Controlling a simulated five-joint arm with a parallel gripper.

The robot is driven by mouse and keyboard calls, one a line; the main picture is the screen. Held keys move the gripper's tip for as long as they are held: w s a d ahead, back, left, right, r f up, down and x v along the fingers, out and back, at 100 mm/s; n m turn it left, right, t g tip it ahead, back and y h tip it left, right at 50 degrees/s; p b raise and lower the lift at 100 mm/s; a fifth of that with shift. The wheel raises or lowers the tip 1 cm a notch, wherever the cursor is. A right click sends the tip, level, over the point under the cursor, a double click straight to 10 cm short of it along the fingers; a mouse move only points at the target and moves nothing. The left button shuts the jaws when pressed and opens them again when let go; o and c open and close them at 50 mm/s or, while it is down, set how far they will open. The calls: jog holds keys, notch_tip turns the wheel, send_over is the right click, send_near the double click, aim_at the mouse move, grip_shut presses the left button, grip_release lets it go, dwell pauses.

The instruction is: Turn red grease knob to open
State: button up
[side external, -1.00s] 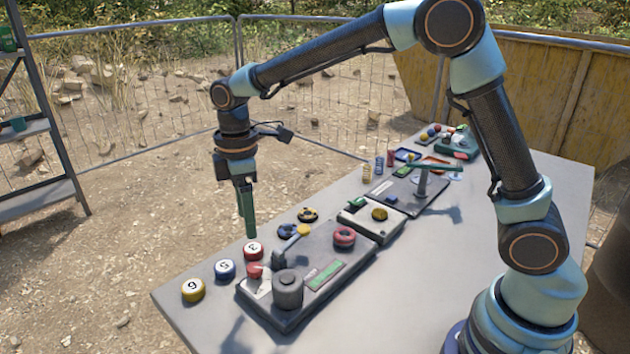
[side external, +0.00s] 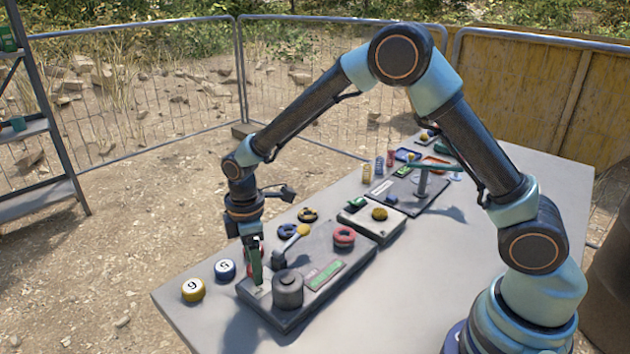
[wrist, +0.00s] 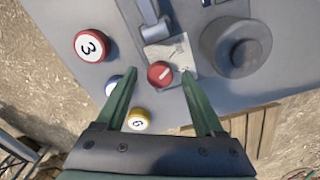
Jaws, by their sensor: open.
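The red grease knob (wrist: 160,73) is a small round knob with a pale line across its top, on a light square plate (wrist: 181,48) in the wrist view. The line lies slanted. My gripper (side external: 257,281) is open, pointing down over the front left end of the dark panel (side external: 325,243). In the wrist view its two green fingers straddle the knob, one on each side, with a visible gap to both. I cannot tell how far the tips are above the plate. In the side view the gripper hides the knob.
A grey round cap (side external: 288,290) stands close right of my gripper. A lever with a yellow end (side external: 303,230) and a red ring-shaped knob (side external: 344,237) are on the same panel. Numbered discs, blue (side external: 225,269) and yellow (side external: 193,290), lie on the table to the left.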

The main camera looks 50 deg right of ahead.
grip_shut()
jog(key=m, duration=0.5)
jog(key=shift+m, duration=0.3)
jog(key=m, duration=0.6)
jog(key=shift+r, duration=0.1)
jog(key=shift+m, duration=0.3)
dwell(0.4)
grip_release()
